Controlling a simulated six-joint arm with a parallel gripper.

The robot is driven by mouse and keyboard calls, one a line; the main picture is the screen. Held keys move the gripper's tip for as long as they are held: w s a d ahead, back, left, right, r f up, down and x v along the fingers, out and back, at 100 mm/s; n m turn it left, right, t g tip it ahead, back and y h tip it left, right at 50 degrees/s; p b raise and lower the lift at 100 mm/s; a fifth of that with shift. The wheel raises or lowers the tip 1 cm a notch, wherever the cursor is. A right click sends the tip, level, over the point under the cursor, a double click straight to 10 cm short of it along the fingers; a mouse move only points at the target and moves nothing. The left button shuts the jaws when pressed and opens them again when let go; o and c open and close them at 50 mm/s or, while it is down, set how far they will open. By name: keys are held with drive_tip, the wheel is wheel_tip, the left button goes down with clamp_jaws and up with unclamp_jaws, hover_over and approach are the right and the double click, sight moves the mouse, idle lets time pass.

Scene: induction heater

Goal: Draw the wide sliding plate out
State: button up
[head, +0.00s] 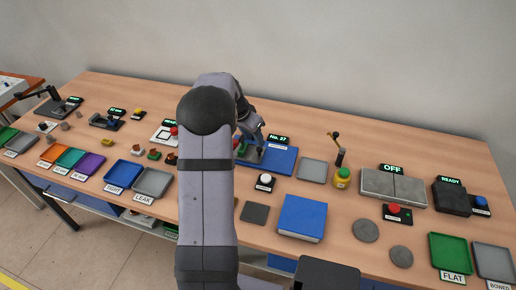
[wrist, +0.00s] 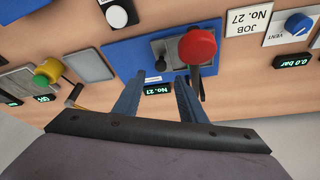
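A wide blue plate (head: 280,160) lies beside the No. 27 display. It also shows in the wrist view (wrist: 125,55), carrying a grey block with a small dark post (wrist: 160,64) and a red ball knob (wrist: 197,46) on a dark stem. I cannot tell for certain whether this is the wide sliding plate. My gripper (wrist: 160,76) is open, with its two fingers apart near the plate's display-side edge. The post shows between the fingertips, and I cannot tell whether they touch it. In the head view my arm hides part of this station.
A grey two-part slab (head: 393,187) lies by the OFF display. A grey square plate (head: 312,169) and a yellow-green button (head: 343,177) are right of the blue plate. A blue box (head: 302,217) and white button (head: 264,182) lie in front. Trays line the table's near edge.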

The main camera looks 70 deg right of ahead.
sight(259, 148)
drive_tip(key=shift+p+x, duration=1.15)
drive_tip(key=shift+x, duration=2.4)
drive_tip(key=shift+w+f, duration=0.1)
clamp_jaws()
